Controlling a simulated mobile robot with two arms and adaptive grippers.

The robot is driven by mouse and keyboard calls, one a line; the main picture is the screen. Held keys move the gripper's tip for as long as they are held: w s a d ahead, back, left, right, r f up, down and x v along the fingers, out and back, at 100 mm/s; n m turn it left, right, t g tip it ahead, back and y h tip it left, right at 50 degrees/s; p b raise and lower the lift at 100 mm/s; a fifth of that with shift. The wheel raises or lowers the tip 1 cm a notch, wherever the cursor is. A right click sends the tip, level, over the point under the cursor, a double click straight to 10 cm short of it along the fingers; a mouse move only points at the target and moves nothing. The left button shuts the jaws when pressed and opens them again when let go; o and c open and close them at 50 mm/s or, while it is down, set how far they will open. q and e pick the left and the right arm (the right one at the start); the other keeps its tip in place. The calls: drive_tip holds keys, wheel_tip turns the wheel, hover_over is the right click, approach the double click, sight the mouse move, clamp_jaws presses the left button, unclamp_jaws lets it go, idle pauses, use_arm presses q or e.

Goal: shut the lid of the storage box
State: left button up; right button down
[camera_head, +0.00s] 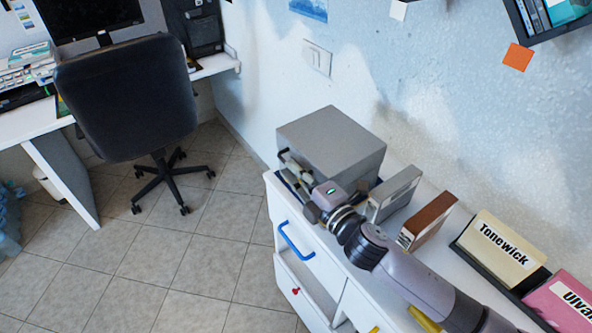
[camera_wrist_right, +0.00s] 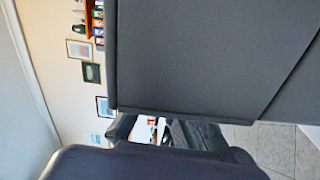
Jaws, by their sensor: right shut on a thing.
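The grey storage box (camera_head: 345,166) stands on the white cabinet against the wall. Its flat grey lid (camera_head: 328,136) is on top; my gripper and wrist hide much of the front, so I cannot tell whether a gap is left under the lid. My right gripper (camera_head: 290,168) is at the box's front left edge, shut on what looks like the lid's edge. In the right wrist view a large dark grey panel of the box (camera_wrist_right: 205,60) fills the upper right, with the dark fingers (camera_wrist_right: 150,130) at its lower edge. My left gripper is out of view.
Right of the box, a grey case (camera_head: 395,193) and a brown case (camera_head: 428,220) stand close to my arm. Farther right are a cream "Tonewick" folder (camera_head: 497,248) and a pink one (camera_head: 566,303). A blue drawer handle (camera_head: 292,243) juts from the cabinet (camera_head: 272,205). An office chair (camera_head: 128,95) stands left.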

drive_tip(key=shift+f, duration=0.3)
drive_tip(key=c, duration=1.7)
unclamp_jaws()
drive_tip(key=shift+r, duration=0.1)
drive_tip(key=v, duration=1.2)
drive_tip(key=shift+r, duration=0.15)
